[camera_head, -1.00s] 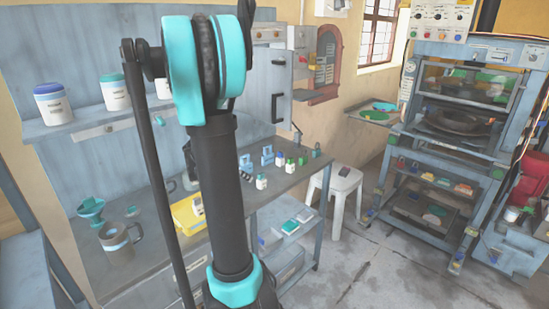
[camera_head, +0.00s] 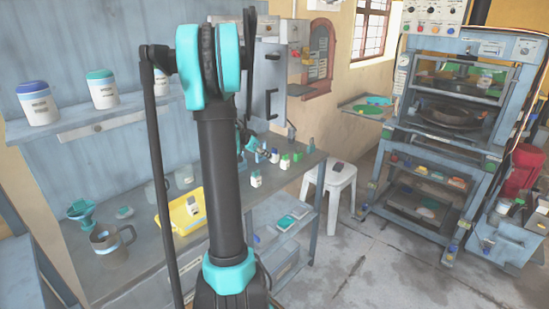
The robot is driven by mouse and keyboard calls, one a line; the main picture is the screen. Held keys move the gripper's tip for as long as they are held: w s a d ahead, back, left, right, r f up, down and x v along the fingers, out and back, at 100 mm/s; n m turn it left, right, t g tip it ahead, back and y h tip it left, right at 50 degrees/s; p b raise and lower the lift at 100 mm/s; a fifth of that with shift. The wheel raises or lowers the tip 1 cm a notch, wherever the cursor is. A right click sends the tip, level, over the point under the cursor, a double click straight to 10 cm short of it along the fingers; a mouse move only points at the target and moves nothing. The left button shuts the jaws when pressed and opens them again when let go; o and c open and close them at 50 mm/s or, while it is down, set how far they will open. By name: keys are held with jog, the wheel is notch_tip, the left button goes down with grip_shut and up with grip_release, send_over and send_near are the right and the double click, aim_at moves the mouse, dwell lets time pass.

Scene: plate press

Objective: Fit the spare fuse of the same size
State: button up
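My black and teal arm stands upright in the middle of the picture and covers part of the workbench. My gripper cannot be made out. No fuse can be told for certain at this size. A grey wall cabinet (camera_head: 268,82) with a dark handle is just right of my arm, above the bench. The plate press (camera_head: 450,105), a tall blue-grey frame with a control panel (camera_head: 434,12) on top, stands at the right. Small coloured pieces (camera_head: 440,176) lie on its lower shelf.
The workbench (camera_head: 150,262) holds a yellow tray (camera_head: 182,214), a grey mug (camera_head: 108,243), a teal funnel (camera_head: 81,212) and small bottles (camera_head: 256,179). Jars (camera_head: 38,104) stand on the wall shelf. A white stool (camera_head: 331,182) stands between bench and press. Floor (camera_head: 345,255) before them is clear.

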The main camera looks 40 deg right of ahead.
aim_at(274, 149)
jog(key=d, duration=0.5)
jog(key=shift+w+d, duration=0.25)
jog(key=shift+d, duration=0.15)
jog(key=shift+x, duration=2.5)
jog(key=shift+c, duration=0.2)
grip_shut()
